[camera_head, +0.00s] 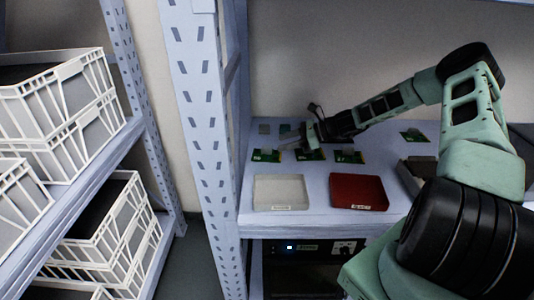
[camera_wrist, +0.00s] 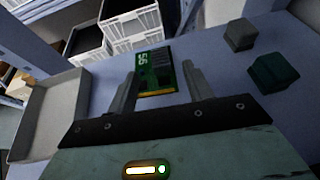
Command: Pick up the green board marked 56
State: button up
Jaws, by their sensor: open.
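The green board marked 56 (camera_wrist: 156,72) lies flat on the shelf, with its white number readable in the wrist view. In the head view it appears to be the leftmost green board (camera_head: 266,155), behind the beige tray. My gripper (camera_wrist: 160,76) is open, and its two fingers show on either side of the board in the wrist view. The board appears between and just beyond the fingertips; I cannot tell how high they are above it. In the head view my gripper (camera_head: 290,144) is at the right of this board, reaching leftward, with nothing held.
A beige tray (camera_head: 279,191) and a red tray (camera_head: 358,191) stand at the shelf's front. Other green boards (camera_head: 350,157) lie to the right. A grey block (camera_wrist: 240,34) and a dark green block (camera_wrist: 272,73) sit behind. A perforated upright (camera_head: 207,120) bounds the shelf at left.

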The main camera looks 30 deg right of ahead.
aim_at(268, 147)
jog(key=shift+x, duration=2.8)
jog(key=shift+s, duration=0.1)
jog(key=c, duration=1.1)
